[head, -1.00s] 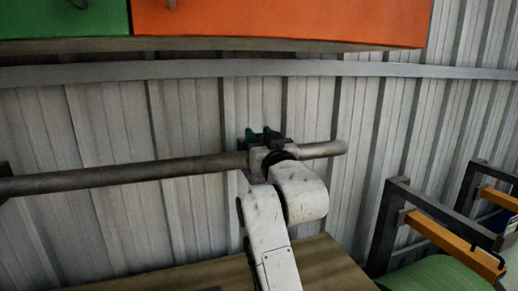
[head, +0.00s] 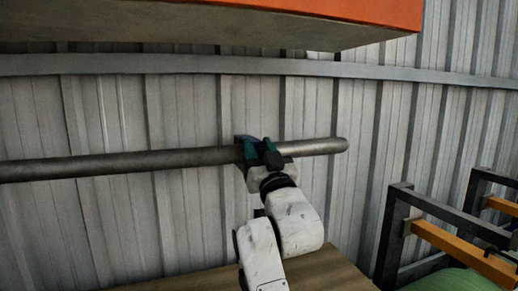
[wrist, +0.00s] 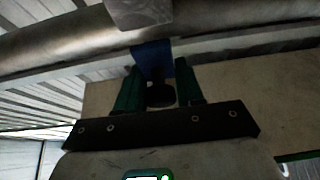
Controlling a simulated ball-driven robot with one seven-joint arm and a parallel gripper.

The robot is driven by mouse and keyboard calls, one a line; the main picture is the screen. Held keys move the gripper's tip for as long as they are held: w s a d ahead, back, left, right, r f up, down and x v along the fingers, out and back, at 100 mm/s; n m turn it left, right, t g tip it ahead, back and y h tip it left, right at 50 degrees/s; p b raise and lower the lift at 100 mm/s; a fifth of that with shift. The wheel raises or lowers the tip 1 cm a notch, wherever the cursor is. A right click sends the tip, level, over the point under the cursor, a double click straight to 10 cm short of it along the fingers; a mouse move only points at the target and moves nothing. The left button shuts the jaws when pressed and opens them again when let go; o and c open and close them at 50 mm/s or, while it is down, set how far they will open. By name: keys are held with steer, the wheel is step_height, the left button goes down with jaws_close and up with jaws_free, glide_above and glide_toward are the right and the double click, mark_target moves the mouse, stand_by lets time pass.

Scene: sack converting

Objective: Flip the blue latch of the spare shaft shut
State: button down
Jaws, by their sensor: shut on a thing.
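The spare shaft (head: 120,164) is a long grey metal bar running level in front of the ribbed wall, its rounded free end at the right. It crosses the top of the wrist view (wrist: 70,38). The blue latch (wrist: 154,56) shows in the wrist view between my green fingers, just below the shaft and a grey block. In the head view only a small bluish patch (head: 244,138) shows at the shaft's top edge; the rest is hidden by my gripper. My gripper (head: 257,149) is at the shaft, its fingers (wrist: 158,70) shut on the latch.
An orange cabinet (head: 300,14) hangs above. A wooden top (head: 325,268) lies below my arm. Dark frames with orange bars (head: 455,240) and a green roll (head: 445,282) stand at the right. The wall (head: 150,110) is close behind the shaft.

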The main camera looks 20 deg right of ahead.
steer(key=shift+w+f, duration=0.1)
steer(key=shift+f, duration=0.25)
steer(key=c, duration=1.1)
jaws_free()
steer(key=o, duration=0.3)
steer(key=shift+r, duration=0.15)
steer(key=b+v, duration=0.1)
steer(key=v, duration=1)
steer(key=shift+r, duration=0.1)
